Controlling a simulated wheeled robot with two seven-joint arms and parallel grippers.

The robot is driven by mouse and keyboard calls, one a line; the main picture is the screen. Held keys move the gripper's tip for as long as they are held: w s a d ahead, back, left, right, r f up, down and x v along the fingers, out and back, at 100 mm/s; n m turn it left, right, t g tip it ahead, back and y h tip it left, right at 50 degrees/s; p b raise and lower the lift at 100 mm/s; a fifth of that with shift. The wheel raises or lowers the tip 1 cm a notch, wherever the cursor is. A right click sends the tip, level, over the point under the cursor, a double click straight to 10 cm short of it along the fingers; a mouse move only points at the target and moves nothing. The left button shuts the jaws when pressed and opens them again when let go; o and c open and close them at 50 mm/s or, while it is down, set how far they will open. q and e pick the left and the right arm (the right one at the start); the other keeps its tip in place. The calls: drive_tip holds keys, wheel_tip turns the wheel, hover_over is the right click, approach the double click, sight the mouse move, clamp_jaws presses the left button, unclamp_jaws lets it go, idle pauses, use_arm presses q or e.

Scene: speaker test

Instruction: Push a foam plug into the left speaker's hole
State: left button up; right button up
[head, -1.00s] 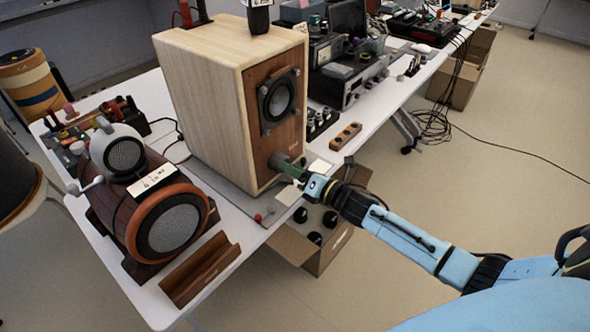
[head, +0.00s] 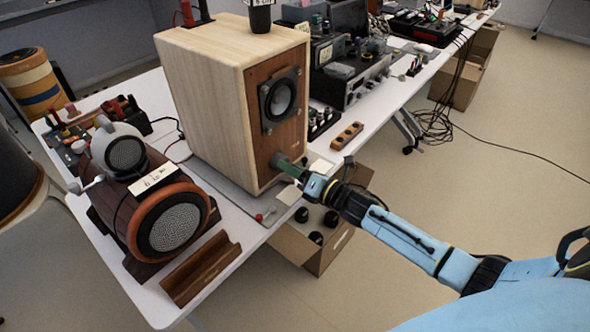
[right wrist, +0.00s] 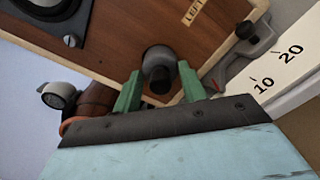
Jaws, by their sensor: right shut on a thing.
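The left speaker (head: 205,105) is a tall pale wooden box with a brown front, standing on the table. Its front bears a driver cone (head: 281,98), and a label (right wrist: 193,12) that seems to read LEFT shows in the right wrist view. My right gripper (head: 291,168) is at the lower front of this speaker. In the right wrist view its green fingers (right wrist: 160,88) are shut on the dark grey foam plug (right wrist: 159,64). The plug is at the speaker's hole and covers most of it; I cannot tell how deep it sits. My left gripper is not in view.
A brown barrel-shaped device (head: 165,215) and a wooden cradle (head: 200,268) stand left of the speaker. A small wooden block with knobs (head: 346,136) lies to its right. An open cardboard box (head: 318,245) stands below the table edge, under my right gripper. Electronics crowd the table behind.

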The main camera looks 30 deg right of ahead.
drive_tip(key=shift+w+a+f+b, duration=0.15)
drive_tip(key=shift+w+f+b, duration=0.1)
drive_tip(key=shift+w, duration=0.2)
drive_tip(key=shift+w+a+f+b, duration=0.1)
drive_tip(key=shift+w+b, duration=0.1)
drive_tip(key=shift+w, duration=0.25)
drive_tip(key=o, duration=1.2)
drive_tip(key=shift+s+d, duration=0.1)
